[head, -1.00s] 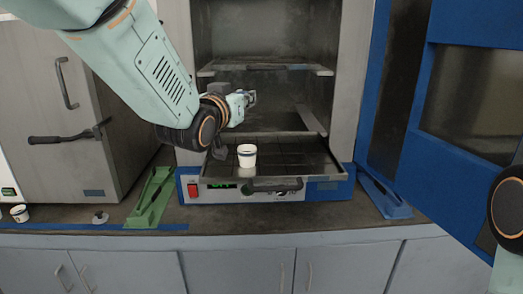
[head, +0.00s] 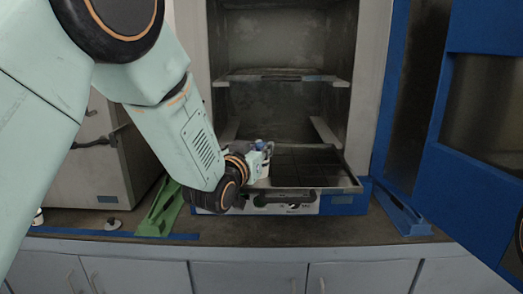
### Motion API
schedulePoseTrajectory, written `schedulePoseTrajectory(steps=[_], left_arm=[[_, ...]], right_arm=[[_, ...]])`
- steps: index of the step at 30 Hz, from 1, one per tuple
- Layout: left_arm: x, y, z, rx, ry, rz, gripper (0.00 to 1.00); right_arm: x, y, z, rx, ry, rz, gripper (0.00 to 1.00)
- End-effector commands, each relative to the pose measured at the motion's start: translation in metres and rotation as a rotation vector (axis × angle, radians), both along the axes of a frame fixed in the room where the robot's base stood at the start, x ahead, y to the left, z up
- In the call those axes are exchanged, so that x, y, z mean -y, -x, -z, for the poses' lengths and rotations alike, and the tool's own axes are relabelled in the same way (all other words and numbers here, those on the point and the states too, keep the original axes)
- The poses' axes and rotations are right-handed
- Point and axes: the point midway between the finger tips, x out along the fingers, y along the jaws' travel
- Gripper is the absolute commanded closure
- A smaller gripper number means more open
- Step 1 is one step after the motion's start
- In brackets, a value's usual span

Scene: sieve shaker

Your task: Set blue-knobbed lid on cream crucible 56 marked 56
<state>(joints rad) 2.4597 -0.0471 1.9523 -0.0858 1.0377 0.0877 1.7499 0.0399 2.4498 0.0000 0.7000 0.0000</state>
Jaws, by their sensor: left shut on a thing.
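My left gripper (head: 264,149) reaches in over the front left of the pulled-out tray. It is shut on the blue-knobbed lid (head: 259,142), of which little more than the blue knob shows. The cream crucible (head: 265,170) stands upright on the tray right below and behind the gripper, mostly covered by it. Its number cannot be read. I cannot tell whether the lid touches the crucible's rim. My right gripper is out of view.
The dark tray (head: 344,183) sticks out of the open chamber, with a shelf (head: 284,78) above. The blue door (head: 472,70) stands open at right. A green holder (head: 162,208), a small grey piece (head: 112,225) and another cup (head: 38,217) are on the bench at left.

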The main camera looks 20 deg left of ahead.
Motion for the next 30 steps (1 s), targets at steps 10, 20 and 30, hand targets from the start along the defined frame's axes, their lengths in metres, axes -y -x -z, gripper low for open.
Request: schedulePoseTrajectory(steps=[10,20,30], left_arm=[[0.0012,-0.0001,0.0024,0.003,0.000,0.000,0.98],[0.0011,0.0000,0.0071,0.003,0.001,0.000,0.73],[0.0010,-0.0001,0.0069,0.003,0.001,0.000,0.59]], right_arm=[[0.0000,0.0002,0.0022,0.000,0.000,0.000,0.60],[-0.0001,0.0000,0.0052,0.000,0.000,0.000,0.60],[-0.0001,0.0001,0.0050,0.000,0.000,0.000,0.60]])
